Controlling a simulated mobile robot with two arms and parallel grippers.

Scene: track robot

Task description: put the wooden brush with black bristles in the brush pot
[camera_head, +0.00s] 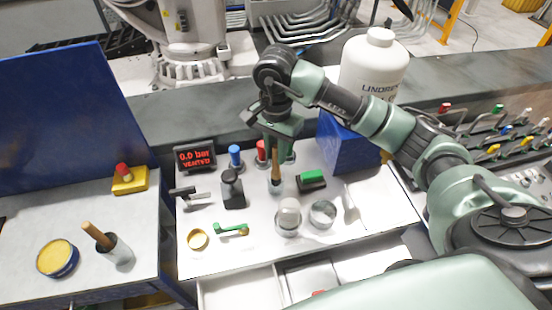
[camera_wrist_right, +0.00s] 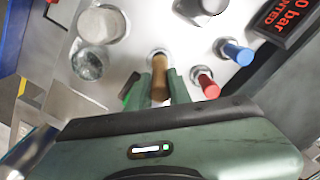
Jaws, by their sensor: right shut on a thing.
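My right gripper (camera_head: 277,150) points down over the middle of the white work surface. It is shut on an upright wooden handle (camera_head: 275,167), which also shows between the fingers in the right wrist view (camera_wrist_right: 159,78). A small grey round part (camera_head: 276,187) is at the handle's lower end; I cannot tell whether it is a holder or part of the brush. My left gripper is not in view.
Red (camera_head: 261,151) and blue (camera_head: 235,156) knobbed pieces, a black bottle-like item (camera_head: 232,190) and a green-topped block (camera_head: 312,179) surround the gripper. A blue box (camera_head: 348,146) is behind right. A yellow-topped tin (camera_head: 57,258) sits at left.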

